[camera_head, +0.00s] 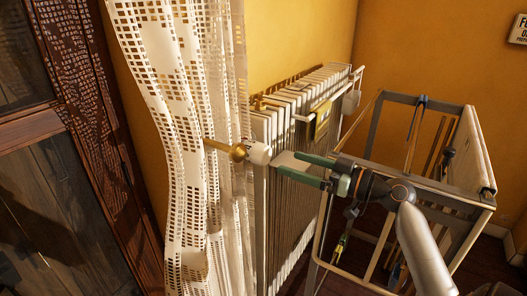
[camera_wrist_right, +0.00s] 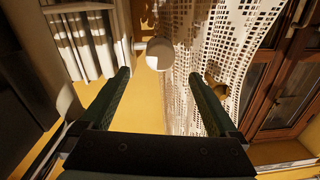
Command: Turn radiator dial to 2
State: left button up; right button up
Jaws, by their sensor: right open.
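The radiator dial (camera_head: 259,153) is a small white knob on a brass valve (camera_head: 238,152) at the left end of the white radiator (camera_head: 310,118). In the right wrist view the dial (camera_wrist_right: 160,54) shows end-on as a white disc, ahead of and between the fingertips. My right gripper (camera_head: 289,163) is open and empty, with its green fingers pointing at the dial from the right. The fingertips appear just short of the dial, not closed on it. No number on the dial is readable. My left gripper is not in view.
A lace curtain (camera_head: 185,130) hangs right behind the valve. A dark wooden louvred door (camera_head: 85,120) stands at left. A metal-and-wood rack frame (camera_head: 485,150) stands at right, near my right arm. A yellow cloth or tag (camera_head: 321,120) hangs on the radiator.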

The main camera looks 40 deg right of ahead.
aim_at(268, 154)
jog(key=p+x, duration=0.2)
jog(key=x, duration=0.6)
jog(key=shift+d+r, duration=0.1)
jog(key=shift+w+a, duration=0.3)
jog(key=shift+w, duration=0.2)
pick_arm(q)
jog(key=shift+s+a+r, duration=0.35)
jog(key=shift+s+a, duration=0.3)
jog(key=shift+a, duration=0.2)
pick_arm(e)
jog(key=c, duration=1.4)
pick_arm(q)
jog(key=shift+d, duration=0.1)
